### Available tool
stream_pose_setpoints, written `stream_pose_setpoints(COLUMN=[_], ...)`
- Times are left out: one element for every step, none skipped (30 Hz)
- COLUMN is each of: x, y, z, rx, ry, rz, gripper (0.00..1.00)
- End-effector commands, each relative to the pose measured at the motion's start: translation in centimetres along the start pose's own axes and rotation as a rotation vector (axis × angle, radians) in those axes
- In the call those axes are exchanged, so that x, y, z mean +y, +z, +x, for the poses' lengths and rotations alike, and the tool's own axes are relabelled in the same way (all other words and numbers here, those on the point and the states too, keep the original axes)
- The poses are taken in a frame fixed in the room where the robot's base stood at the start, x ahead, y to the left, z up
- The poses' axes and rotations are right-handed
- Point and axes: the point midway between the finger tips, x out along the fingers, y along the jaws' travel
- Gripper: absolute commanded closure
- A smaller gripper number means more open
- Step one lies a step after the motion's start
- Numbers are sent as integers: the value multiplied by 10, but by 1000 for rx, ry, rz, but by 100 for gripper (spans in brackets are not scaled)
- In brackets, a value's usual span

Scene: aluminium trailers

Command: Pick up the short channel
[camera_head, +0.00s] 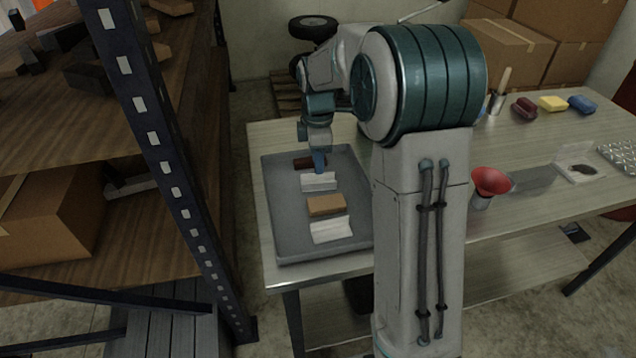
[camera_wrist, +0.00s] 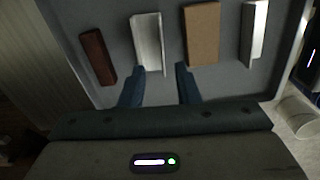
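A grey tray (camera_head: 285,235) on the table holds a row of short pieces. One silver channel-like piece (camera_head: 319,188) lies under my gripper (camera_head: 319,163); it also shows in the wrist view (camera_wrist: 149,42). A second silver piece (camera_head: 331,230) lies at the tray's near end, and at the right in the wrist view (camera_wrist: 256,28). I cannot tell for sure which is the short channel. In the wrist view my gripper (camera_wrist: 160,84) is open and empty, its two blue fingers apart, the first silver piece's near end just beyond the left finger.
A tan block (camera_head: 326,205) lies between the silver pieces, and a dark red-brown block (camera_wrist: 98,57) lies on the far side. A dark shelf post (camera_head: 160,140) stands left of the table. A red funnel (camera_head: 490,181) and sponges (camera_head: 552,103) are to the right.

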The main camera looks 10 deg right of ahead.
Motion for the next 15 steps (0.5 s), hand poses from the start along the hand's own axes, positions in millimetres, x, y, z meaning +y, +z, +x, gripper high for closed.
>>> stream_pose_setpoints(x=[0, 0, 0, 0, 0, -1, -2, -2, -3, -4, -4, -4, -4, -4, -4], y=[0, 0, 0, 0, 0, 1, 1, 2, 2, 3, 4, 4, 4, 4, 4], z=[5, 7, 9, 11, 12, 16, 19, 23, 29, 34, 39, 45, 50, 53, 57], rx=[0, 0, 0, 0, 0, 0, -1, -1, -1, -1, -1, 0, 0, 0, 0], ry=[-1, -1, -1, 0, 0, -1, -3, -3, -3, -4, -4, -3, -3, -2, -1], rz=[0, 0, 0, 0, 1, 1, 1, 1, 1, 1, 1, 0, 0, 0, 1], gripper=[71, 71, 71, 71, 71, 71, 71, 71, 71, 71, 71, 71, 71, 71, 71])
